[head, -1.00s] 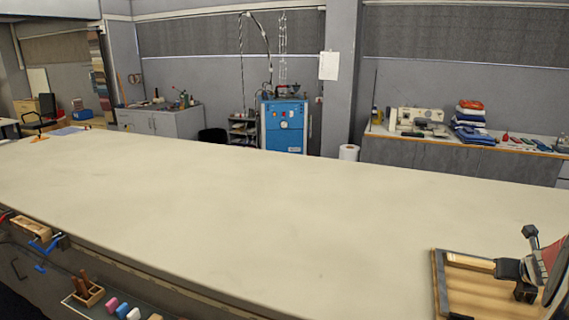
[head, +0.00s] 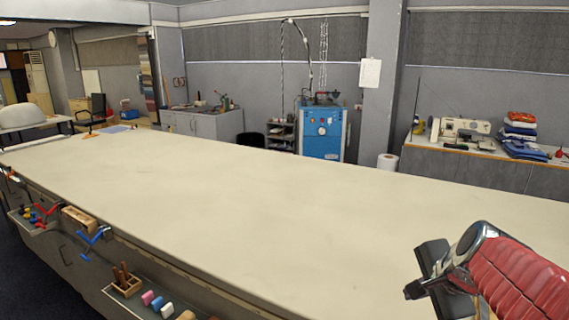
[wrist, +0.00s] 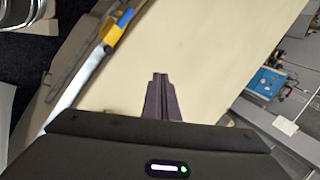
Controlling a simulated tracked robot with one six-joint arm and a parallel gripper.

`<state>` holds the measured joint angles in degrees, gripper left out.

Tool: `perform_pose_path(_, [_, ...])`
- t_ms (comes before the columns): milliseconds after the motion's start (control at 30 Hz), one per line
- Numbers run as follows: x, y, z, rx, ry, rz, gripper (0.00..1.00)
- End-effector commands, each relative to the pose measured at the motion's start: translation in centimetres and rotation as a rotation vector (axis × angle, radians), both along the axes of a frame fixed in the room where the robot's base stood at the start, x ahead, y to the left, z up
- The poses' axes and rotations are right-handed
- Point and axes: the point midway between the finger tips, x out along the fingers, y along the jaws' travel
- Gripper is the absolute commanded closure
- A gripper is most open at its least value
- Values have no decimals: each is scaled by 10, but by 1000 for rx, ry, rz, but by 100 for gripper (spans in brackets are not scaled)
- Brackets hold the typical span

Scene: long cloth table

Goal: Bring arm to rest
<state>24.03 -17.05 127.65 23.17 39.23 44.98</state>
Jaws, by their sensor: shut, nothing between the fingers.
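My gripper (wrist: 160,78) shows in the wrist view as two dark fingers closed together, with nothing between them. The pale cloth table top (wrist: 205,40) lies beyond the fingers. In the head view my arm comes in at the lower right, with a red section, a shiny metal joint and a dark end part over the near right of the table (head: 250,200). The fingertips cannot be made out clearly there. The arm hides most of what lies behind it at that corner.
The table top is bare across its middle. Along its near side are a blue clamp (head: 92,238), a wooden holder (head: 126,283) and small coloured blocks (head: 150,298). Behind stand a blue machine (head: 322,130) and a side counter with a sewing machine (head: 460,130).

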Motion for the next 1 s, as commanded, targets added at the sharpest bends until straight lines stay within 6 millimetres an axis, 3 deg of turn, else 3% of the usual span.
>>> perform_pose_path(33, [-9, 17, 2, -50, 5, 89, 100])
perform_pose_path(200, [-44, 60, 2, -237, 32, 396, 100])
perform_pose_path(500, [-111, 110, -7, -568, 67, 921, 100])
perform_pose_path(700, [-144, 122, -16, -737, 83, 1177, 100])
perform_pose_path(1000, [-151, 123, -18, -778, 90, 1236, 100])
